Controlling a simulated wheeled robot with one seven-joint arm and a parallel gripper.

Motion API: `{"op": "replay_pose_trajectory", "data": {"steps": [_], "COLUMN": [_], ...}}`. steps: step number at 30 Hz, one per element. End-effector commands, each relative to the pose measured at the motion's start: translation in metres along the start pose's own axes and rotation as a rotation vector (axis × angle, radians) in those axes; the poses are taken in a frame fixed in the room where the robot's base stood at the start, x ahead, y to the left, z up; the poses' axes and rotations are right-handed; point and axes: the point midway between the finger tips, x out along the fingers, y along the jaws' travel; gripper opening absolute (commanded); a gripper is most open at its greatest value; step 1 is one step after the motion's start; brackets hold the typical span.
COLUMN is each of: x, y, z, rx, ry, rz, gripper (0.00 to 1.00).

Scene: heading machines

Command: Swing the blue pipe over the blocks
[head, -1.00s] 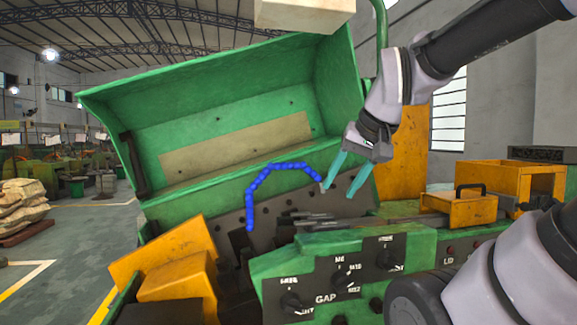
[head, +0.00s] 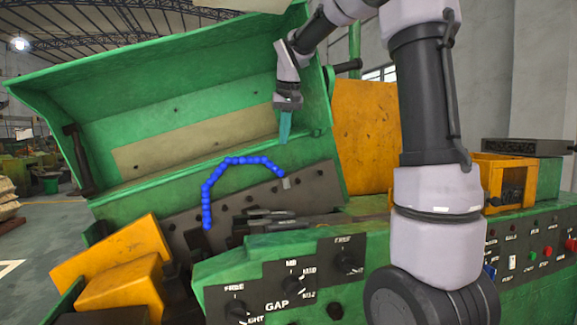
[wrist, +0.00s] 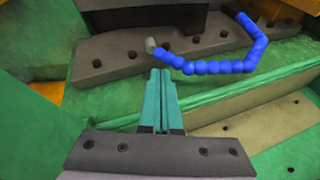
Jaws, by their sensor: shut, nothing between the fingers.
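The blue segmented pipe (head: 232,160) arches in front of the green machine's tilted cover. Its lower left end meets the dark metal by the machine bed, and its right end carries a short grey nozzle (head: 286,183). In the wrist view the pipe (wrist: 208,67) curves to the upper right, with the nozzle (wrist: 151,45) at its left end. Dark metal blocks (head: 272,214) lie below and between the pipe's ends in the head view. My gripper (head: 284,139) has its teal fingers together and empty, above the nozzle and apart from it. The wrist view shows the closed fingertips (wrist: 160,72) just short of the nozzle.
The green cover (head: 145,95) rises behind the pipe and my gripper. A green control panel with black knobs (head: 291,281) stands in front. Yellow blocks (head: 112,255) are at left and a yellow panel (head: 365,135) at right.

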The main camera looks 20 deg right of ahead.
Motion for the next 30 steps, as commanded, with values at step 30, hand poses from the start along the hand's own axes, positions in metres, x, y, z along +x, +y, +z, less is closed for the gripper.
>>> {"op": "replay_pose_trajectory", "data": {"steps": [30], "x": [0.119], "y": [-0.006], "z": [-0.028], "rx": [-0.024], "ry": [-0.018], "rz": [0.035], "gripper": [0.0]}}
